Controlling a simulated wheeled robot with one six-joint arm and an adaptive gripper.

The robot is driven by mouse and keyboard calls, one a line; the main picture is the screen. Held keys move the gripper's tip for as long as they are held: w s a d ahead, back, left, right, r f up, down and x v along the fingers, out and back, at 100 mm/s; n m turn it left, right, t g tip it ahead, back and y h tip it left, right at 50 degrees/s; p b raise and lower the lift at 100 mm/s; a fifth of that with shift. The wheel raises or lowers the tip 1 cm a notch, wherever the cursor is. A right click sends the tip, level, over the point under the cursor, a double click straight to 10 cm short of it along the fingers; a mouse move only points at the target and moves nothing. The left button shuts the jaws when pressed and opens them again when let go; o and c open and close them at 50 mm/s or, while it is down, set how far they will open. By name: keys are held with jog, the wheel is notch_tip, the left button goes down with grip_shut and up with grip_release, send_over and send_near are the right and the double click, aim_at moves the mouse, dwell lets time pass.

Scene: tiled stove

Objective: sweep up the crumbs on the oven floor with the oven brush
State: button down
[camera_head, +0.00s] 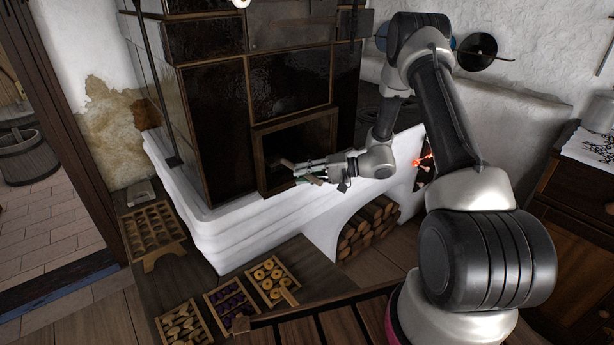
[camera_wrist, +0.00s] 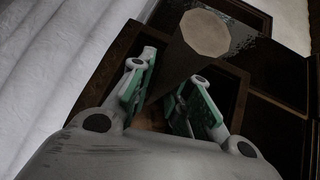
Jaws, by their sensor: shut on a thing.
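My gripper (camera_head: 306,173) is in front of the dark opening of the tiled stove (camera_head: 290,145). It is shut on a long thing, most likely the oven brush. In the wrist view the gripper's green-padded fingers (camera_wrist: 172,92) close around a dark, tapering shaft with a pale, many-sided end (camera_wrist: 206,33). In the head view a small brown piece (camera_head: 287,163) sticks out past the fingertips at the opening. I cannot tell which end of the brush is which. The oven floor is in shadow, and I make out no crumbs.
A white plastered ledge (camera_head: 230,238) runs below the opening. Firewood (camera_head: 368,226) fills an arch beneath it. Trays of small goods (camera_head: 270,279) and a wooden rack (camera_head: 152,232) stand on a low bench at the left. A red glow (camera_head: 424,161) shows right of my gripper.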

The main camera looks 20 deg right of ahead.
aim_at(314, 180)
jog(key=shift+w+a, duration=0.2)
jog(key=shift+w, duration=0.3)
jog(key=shift+w+a, duration=0.2)
jog(key=shift+w, duration=0.25)
jog(key=shift+s+d, duration=0.45)
jog(key=shift+s, duration=0.65)
jog(key=shift+s+d, duration=0.4)
jog(key=shift+s, duration=0.65)
jog(key=shift+s+d, duration=0.45)
jog(key=shift+s, duration=0.65)
jog(key=shift+r, duration=0.1)
jog(key=shift+r, duration=1.2)
